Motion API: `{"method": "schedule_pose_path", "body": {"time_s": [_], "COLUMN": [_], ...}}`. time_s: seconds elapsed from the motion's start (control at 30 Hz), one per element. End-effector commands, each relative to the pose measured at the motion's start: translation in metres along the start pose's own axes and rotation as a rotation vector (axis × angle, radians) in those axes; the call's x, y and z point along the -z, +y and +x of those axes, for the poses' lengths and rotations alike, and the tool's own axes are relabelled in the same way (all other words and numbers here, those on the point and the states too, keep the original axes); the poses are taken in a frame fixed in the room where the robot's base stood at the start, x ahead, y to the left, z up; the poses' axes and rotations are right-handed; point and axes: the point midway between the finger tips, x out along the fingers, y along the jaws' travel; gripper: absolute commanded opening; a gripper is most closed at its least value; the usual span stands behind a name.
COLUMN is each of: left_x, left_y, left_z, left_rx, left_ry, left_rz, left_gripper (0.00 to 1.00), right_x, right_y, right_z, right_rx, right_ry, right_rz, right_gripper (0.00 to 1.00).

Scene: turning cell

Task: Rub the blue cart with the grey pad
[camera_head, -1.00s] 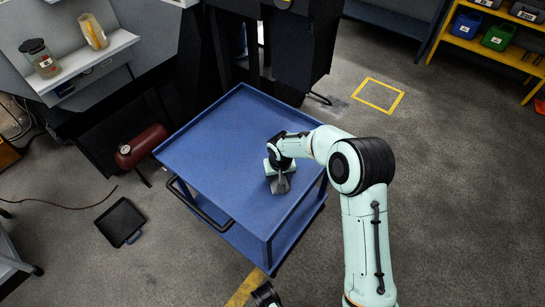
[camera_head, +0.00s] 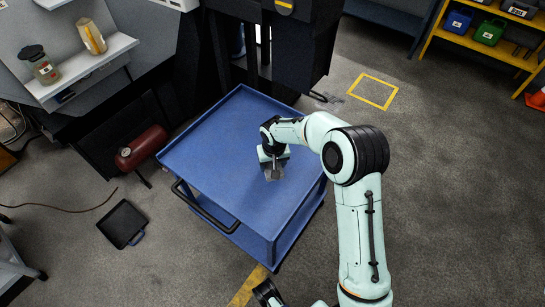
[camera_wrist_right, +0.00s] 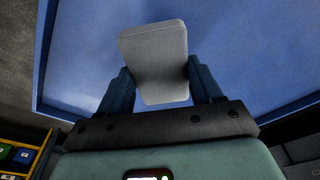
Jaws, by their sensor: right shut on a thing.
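The blue cart (camera_head: 215,150) stands in the middle of the head view, with a flat rimmed top and a black handle at its lower left. My right gripper (camera_head: 273,172) is over the right part of the cart top. In the right wrist view it is shut on the grey pad (camera_wrist_right: 157,60), a rounded light-grey block between the two fingers. The cart top (camera_wrist_right: 225,45) fills the background behind the pad there. I cannot tell whether the pad touches the top. In the head view the pad is hard to make out below the fingers. A small dark part of my left arm shows at the bottom edge.
A red tank (camera_head: 143,148) and a black tray (camera_head: 122,223) are on the floor left of the cart. A dark machine (camera_head: 285,45) stands behind it. A yellow shelf (camera_head: 500,45) with bins is at the upper right. The floor right of the cart is clear.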

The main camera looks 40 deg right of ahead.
Motion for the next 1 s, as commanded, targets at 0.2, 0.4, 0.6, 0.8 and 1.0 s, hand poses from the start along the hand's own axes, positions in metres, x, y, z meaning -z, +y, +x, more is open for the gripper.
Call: {"method": "schedule_pose_path", "body": {"time_s": [0.2,0.4,0.6,0.8,1.0], "left_x": [-0.005,-0.007,-0.006,-0.006,-0.006], "left_y": [0.002,0.001,0.001,0.001,0.001], "left_z": [-0.011,-0.011,-0.011,-0.011,-0.011], "left_rx": [0.004,0.005,0.005,0.005,0.005], "left_ry": [-0.014,-0.018,-0.018,-0.017,-0.017], "left_rz": [-0.002,-0.003,-0.003,-0.002,-0.002], "left_gripper": [0.34,0.34,0.34,0.21,0.0], "right_x": [0.004,0.004,0.004,0.004,0.001], "right_y": [0.002,0.002,0.002,0.002,-0.038], "right_z": [-0.021,-0.022,-0.022,-0.022,-0.041], "right_rx": [-0.001,-0.001,-0.001,0.0,0.021], "right_ry": [0.001,0.0,0.0,0.0,0.001], "right_rz": [0.001,0.0,0.0,-0.001,-0.09], "right_gripper": [0.2,0.2,0.2,0.2,0.2]}}
